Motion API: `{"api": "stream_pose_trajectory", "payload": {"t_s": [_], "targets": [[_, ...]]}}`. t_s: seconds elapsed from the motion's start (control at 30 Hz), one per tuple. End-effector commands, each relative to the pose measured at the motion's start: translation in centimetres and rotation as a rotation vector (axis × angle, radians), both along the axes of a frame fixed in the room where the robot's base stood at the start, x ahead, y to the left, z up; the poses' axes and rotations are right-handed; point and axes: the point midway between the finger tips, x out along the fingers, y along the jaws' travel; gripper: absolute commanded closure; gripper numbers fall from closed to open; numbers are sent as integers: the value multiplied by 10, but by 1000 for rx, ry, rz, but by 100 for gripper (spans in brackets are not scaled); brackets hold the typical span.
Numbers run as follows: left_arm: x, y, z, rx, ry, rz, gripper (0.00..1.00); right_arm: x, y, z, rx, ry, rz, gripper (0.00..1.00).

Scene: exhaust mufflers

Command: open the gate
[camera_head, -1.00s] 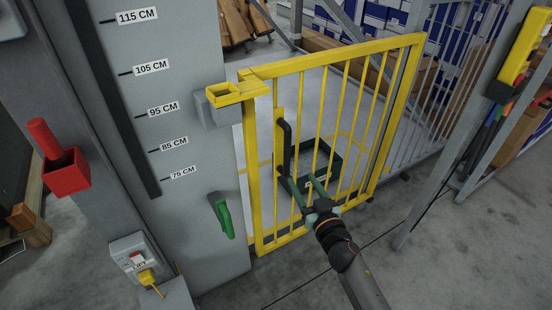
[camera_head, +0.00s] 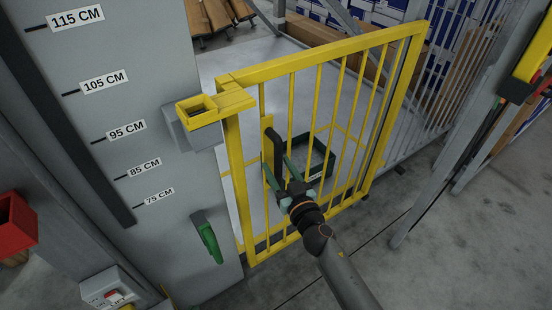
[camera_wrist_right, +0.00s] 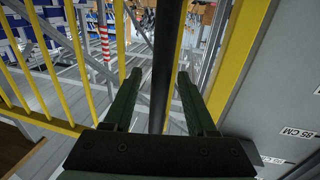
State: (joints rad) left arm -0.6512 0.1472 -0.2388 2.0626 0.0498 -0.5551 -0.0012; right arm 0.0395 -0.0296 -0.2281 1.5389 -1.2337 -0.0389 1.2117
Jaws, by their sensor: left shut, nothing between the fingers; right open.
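The yellow barred gate (camera_head: 318,62) stands across the opening in the head view. Its left end meets a yellow catch box (camera_head: 192,113) on the grey pillar, and it looks closed. A black vertical handle (camera_head: 271,148) is fixed near its left side; it also shows as a dark bar in the right wrist view (camera_wrist_right: 168,50). My right gripper (camera_head: 277,164) is open, with its green fingers on either side of the handle. In the right wrist view the fingers (camera_wrist_right: 160,76) have the bar between them, with gaps showing. My left gripper is not in view.
The grey pillar (camera_head: 150,60) with height labels stands left of the gate. A green lever (camera_head: 207,240) sticks out of it. A red box (camera_head: 14,225) is at far left. Grey fence posts (camera_head: 455,140) stand at right. A dark green crate (camera_head: 318,160) lies behind the gate.

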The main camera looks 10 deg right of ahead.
Motion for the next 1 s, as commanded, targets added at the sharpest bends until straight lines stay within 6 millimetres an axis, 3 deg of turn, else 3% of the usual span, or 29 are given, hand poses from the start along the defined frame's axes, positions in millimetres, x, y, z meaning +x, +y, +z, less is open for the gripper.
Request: {"api": "stream_pose_trajectory", "payload": {"t_s": [0.37, 0.87, 1.0], "targets": [[-2, 0, -2, 1, 6, 0, 100, -1, 1, 0, 1, 0, 0, 43], [-3, 1, -4, 2, 11, 0, 100, -1, 1, 0, 1, 0, 0, 99], [-3, 0, -4, 2, 11, 0, 100, 0, 1, 0, 0, 0, 0, 100]]}}
